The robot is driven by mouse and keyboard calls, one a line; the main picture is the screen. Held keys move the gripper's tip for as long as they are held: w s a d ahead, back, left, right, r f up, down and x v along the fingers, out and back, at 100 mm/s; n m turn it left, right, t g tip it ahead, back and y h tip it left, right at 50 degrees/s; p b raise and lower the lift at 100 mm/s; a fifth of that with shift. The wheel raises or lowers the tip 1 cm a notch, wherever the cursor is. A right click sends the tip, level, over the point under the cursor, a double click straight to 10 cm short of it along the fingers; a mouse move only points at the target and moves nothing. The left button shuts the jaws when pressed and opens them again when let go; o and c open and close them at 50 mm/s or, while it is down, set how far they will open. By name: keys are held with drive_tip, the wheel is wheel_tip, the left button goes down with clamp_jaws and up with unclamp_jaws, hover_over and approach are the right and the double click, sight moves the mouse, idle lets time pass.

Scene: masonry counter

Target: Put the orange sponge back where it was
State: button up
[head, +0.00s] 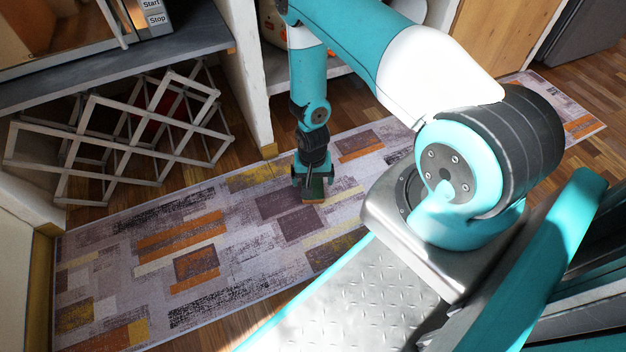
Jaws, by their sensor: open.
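The orange sponge (313,199) appears as a small block with a dark green top and an orange lower edge. It seems to rest on the patterned rug, directly under my gripper. My gripper (313,180) points straight down at the rug with its jaws open. Its fingers are at the left and right of the sponge's upper part. I cannot tell whether they touch it. The gripper's body hides part of the sponge's far side.
The patterned rug (215,262) covers the wooden floor in front of the masonry counter. A white folding lattice rack (118,142) stands under the grey countertop (120,62) at the left. A white counter wall (247,75) stands behind my gripper. The rug's left part is clear.

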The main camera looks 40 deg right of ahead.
drive_tip(key=w+a+r+n+y+p, duration=0.15)
drive_tip(key=a+r, duration=0.25)
drive_tip(key=r, duration=0.7)
drive_tip(key=w+a+r+n+p, duration=0.15)
drive_tip(key=a+r, duration=0.25)
drive_tip(key=r, duration=0.7)
drive_tip(key=a+r+n+y+p, duration=0.15)
drive_tip(key=a+r, duration=0.25)
drive_tip(key=r, duration=0.7)
drive_tip(key=s+a+r+n, duration=0.4)
drive_tip(key=s+r+n, duration=0.1)
drive_tip(key=s+r, duration=0.4)
drive_tip(key=s+a+r+n+y+b, duration=0.1)
drive_tip(key=s+a+r+n, duration=0.3)
drive_tip(key=s+r, duration=0.6)
drive_tip(key=shift+a+r+n, duration=0.15)
drive_tip(key=shift+r+n, duration=0.1)
drive_tip(key=shift+n, duration=0.4)
wheel_tip(320, 180, up, 49)
drive_tip(key=p, duration=4.9)
drive_tip(key=shift+r, duration=0.2)
